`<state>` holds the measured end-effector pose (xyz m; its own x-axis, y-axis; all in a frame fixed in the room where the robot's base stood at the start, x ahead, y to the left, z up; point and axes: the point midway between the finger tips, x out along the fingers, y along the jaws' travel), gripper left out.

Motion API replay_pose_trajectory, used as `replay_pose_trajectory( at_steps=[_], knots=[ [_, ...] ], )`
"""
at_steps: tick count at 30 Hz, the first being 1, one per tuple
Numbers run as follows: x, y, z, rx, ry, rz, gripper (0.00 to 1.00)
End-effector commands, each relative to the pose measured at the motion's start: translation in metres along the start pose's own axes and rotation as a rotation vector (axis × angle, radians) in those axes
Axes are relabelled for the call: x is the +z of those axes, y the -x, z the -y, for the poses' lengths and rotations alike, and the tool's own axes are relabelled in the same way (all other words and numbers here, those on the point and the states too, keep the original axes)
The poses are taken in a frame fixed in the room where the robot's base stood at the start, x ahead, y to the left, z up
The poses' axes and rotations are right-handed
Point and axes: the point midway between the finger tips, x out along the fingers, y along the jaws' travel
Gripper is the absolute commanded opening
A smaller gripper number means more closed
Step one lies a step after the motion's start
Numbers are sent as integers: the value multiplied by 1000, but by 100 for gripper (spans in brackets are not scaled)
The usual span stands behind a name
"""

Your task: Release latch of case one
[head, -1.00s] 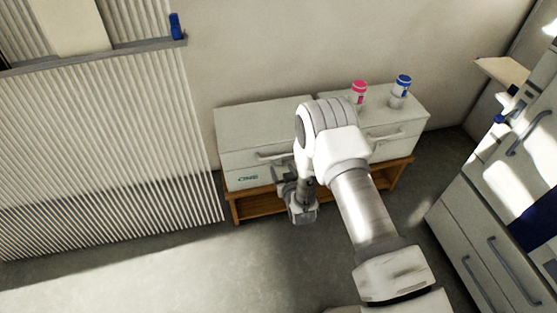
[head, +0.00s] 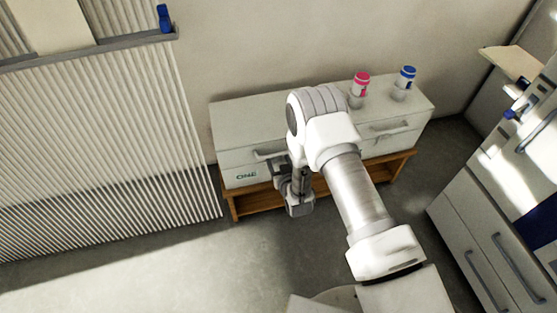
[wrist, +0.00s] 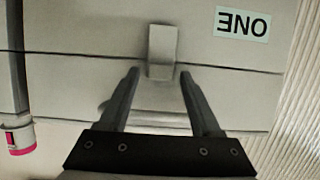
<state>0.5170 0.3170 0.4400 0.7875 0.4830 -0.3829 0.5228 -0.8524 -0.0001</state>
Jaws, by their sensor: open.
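Case one (head: 232,159) is a pale box on a low wooden stand by the wall, with its ONE label (head: 246,175) on the front left. In the wrist view the case front (wrist: 80,30) fills the upper picture, with the label (wrist: 242,23) upside down at top right. A grey latch tab (wrist: 162,45) lies across the seam. My gripper (wrist: 160,73) is open and empty. In the head view my gripper hangs before the case front and my arm hides the latch.
A second pale case (head: 395,132) stands to the right. A pink-capped jar (head: 360,84) and a blue-capped jar (head: 404,82) are on top. A ribbed panel (head: 100,150) stands left, grey drawers (head: 490,240) right. The floor in front is clear.

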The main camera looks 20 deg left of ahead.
Motion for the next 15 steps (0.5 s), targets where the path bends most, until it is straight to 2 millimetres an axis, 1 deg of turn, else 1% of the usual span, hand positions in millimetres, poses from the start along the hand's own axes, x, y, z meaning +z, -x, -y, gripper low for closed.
replay_pose_trajectory(
  at_steps=[6, 8, 9, 11, 15],
  knots=[
    [0, 0, 0, 0, 0, 0, 65],
    [0, 0, 0, 0, 0, 0, 54],
    [0, 0, 0, 0, 0, 0, 47],
    [0, 0, 0, 0, 0, 0, 36],
    [0, 0, 0, 0, 0, 0, 11]
  ],
)
